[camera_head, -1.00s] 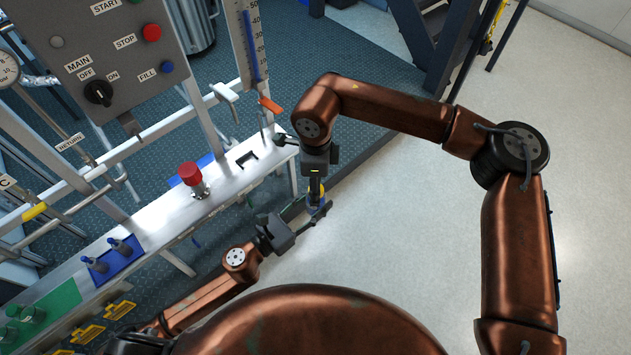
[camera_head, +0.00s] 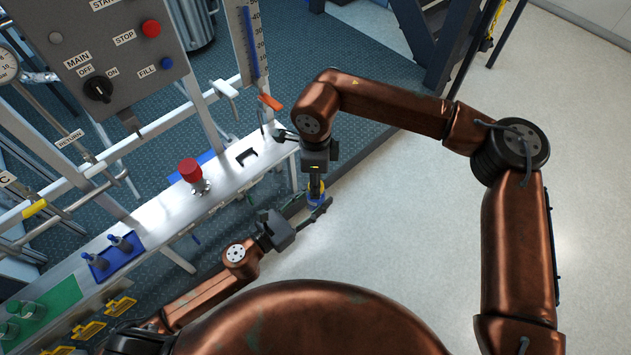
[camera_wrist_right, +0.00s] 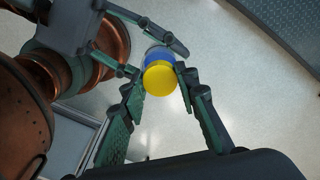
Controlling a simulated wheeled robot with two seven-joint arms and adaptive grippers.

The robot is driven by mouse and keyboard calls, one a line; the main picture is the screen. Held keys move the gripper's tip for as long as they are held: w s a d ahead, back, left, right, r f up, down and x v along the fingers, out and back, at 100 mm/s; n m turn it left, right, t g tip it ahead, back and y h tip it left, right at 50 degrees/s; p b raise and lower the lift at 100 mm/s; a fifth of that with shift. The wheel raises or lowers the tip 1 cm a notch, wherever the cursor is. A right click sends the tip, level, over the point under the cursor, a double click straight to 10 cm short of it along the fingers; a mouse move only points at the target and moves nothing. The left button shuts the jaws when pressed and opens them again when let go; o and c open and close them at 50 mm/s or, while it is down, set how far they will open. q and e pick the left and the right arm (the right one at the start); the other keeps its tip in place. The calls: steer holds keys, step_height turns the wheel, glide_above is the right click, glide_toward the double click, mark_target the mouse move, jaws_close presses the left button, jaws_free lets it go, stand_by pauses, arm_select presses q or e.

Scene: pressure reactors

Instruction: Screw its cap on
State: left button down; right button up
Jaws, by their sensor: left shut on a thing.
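A small jar with a blue body (camera_wrist_right: 157,54) and a yellow cap (camera_wrist_right: 159,79) sits between my two grippers, out over the floor. My left gripper (camera_head: 318,206) comes from the left and is shut on the blue body; its fingers show at the top of the right wrist view. My right gripper (camera_wrist_right: 160,78) comes at the jar from above, with a finger against each side of the yellow cap. The cap is on the end of the blue body facing the right wrist camera. Whether its thread is engaged is hidden.
A long bench (camera_head: 233,178) with a red knob (camera_head: 190,170), a blue tray (camera_head: 118,258) and a green mat (camera_head: 55,300) stands left. A control panel (camera_head: 112,55) hangs above it. The floor to the right is clear.

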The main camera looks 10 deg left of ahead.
steer(key=o, duration=0.6)
steer(key=shift+c, duration=0.2)
steer(key=shift+r, duration=0.1)
step_height(320, 180, up, 12)
steer(key=shift+a, duration=0.1)
stand_by(0.6)
